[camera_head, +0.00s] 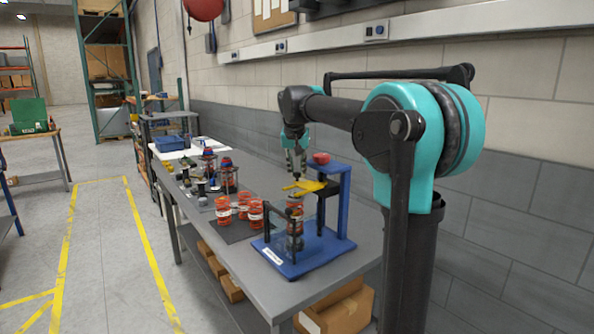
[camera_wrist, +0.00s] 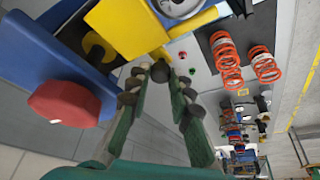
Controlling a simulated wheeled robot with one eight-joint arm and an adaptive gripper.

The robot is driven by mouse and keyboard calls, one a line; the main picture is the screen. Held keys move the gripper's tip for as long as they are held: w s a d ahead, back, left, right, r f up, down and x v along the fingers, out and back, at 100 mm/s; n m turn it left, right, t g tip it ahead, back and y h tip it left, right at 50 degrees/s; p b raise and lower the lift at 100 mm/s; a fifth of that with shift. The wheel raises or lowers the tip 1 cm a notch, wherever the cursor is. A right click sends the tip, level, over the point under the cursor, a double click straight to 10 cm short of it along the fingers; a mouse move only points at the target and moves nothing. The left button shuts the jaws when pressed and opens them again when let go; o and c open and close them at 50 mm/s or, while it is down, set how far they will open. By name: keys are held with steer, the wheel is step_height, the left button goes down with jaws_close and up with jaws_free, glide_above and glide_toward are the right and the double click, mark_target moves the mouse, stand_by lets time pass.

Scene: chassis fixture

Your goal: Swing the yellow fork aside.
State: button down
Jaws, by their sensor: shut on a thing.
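The yellow fork (camera_head: 306,187) sits on the blue chassis fixture (camera_head: 338,254), level above an orange spring in it. In the wrist view the yellow fork (camera_wrist: 128,28) fills the upper left, beside a blue block with a red button (camera_wrist: 62,103). My gripper (camera_head: 297,176) comes down from above onto the fork's left part. The fingers partly hide the knob.
Several orange springs (camera_head: 223,210) stand on a dark mat left of the fixture. Dark and red parts (camera_head: 228,180) stand farther back on the grey bench (camera_head: 330,277). The wall runs along the right side. The bench's front right corner is clear.

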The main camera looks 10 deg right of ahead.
mark_target(311, 189)
steer(key=s+n, duration=0.1)
steer(key=s+n+y, duration=0.1)
steer(key=n, duration=0.1)
steer(key=s+n+y, duration=0.1)
steer(key=n, duration=0.1)
steer(key=shift+s+d, duration=0.25)
steer(key=shift+s, duration=0.1)
steer(key=s+n, duration=0.1)
steer(key=d+n+y, duration=0.1)
steer(key=n, duration=0.1)
steer(key=s+n, duration=0.1)
steer(key=shift+s+d+n+y, duration=0.3)
steer(key=shift+d, duration=0.05)
steer(key=shift+s+d+n+g+y, duration=0.4)
steer(key=shift+s+d+n+g, duration=0.2)
steer(key=shift+n, duration=0.6)
steer(key=shift+s+d+n+g+y, duration=0.2)
steer(key=shift+d+n, duration=0.25)
steer(key=shift+n, duration=0.3)
steer(key=shift+s+d+n+g+y, duration=0.1)
steer(key=shift+s+d+n+g, duration=0.15)
steer(key=shift+d+n, duration=0.35)
steer(key=shift+a+n, duration=0.1)
steer(key=shift+n, duration=0.15)
steer(key=c, duration=1.4)
jaws_free()
steer(key=shift+o, duration=0.2)
steer(key=shift+a, duration=0.15)
